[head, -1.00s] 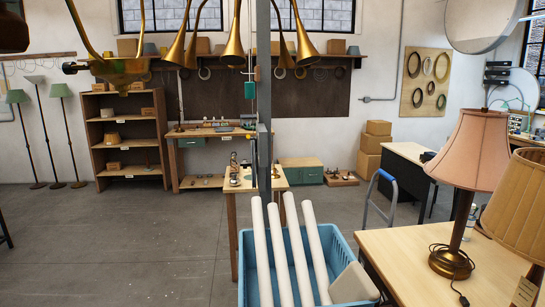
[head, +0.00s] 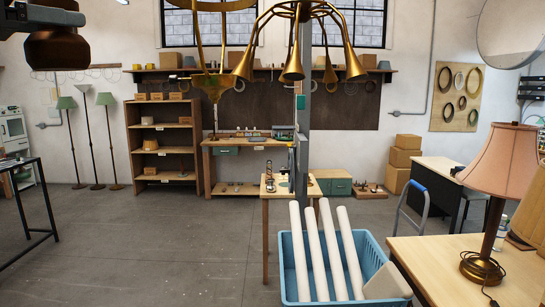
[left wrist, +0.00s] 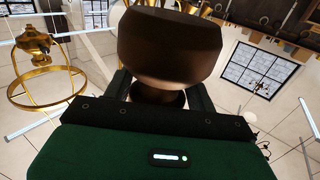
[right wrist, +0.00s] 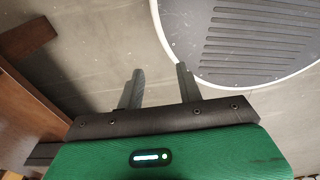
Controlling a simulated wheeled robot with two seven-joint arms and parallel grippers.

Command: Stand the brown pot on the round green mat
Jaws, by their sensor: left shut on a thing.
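The brown pot (head: 55,50) is at the top left of the head view, held up in the air by my left gripper (head: 42,18). In the left wrist view the rounded, dark brown pot (left wrist: 168,48) fills the top middle, between the fingers of my left gripper (left wrist: 160,96), which is shut on it. My right gripper shows only in the right wrist view (right wrist: 160,86). Its two fingers are apart with nothing between them, above the grey floor. No round green mat shows in any view.
A blue basket (head: 372,248) with white tubes stands in front, by a wooden table (head: 430,270) with a pink-shaded lamp (head: 500,165). A brass lamp (head: 300,45) hangs overhead. A dark-framed table (head: 30,195) is at left. Open floor (head: 150,240) lies between.

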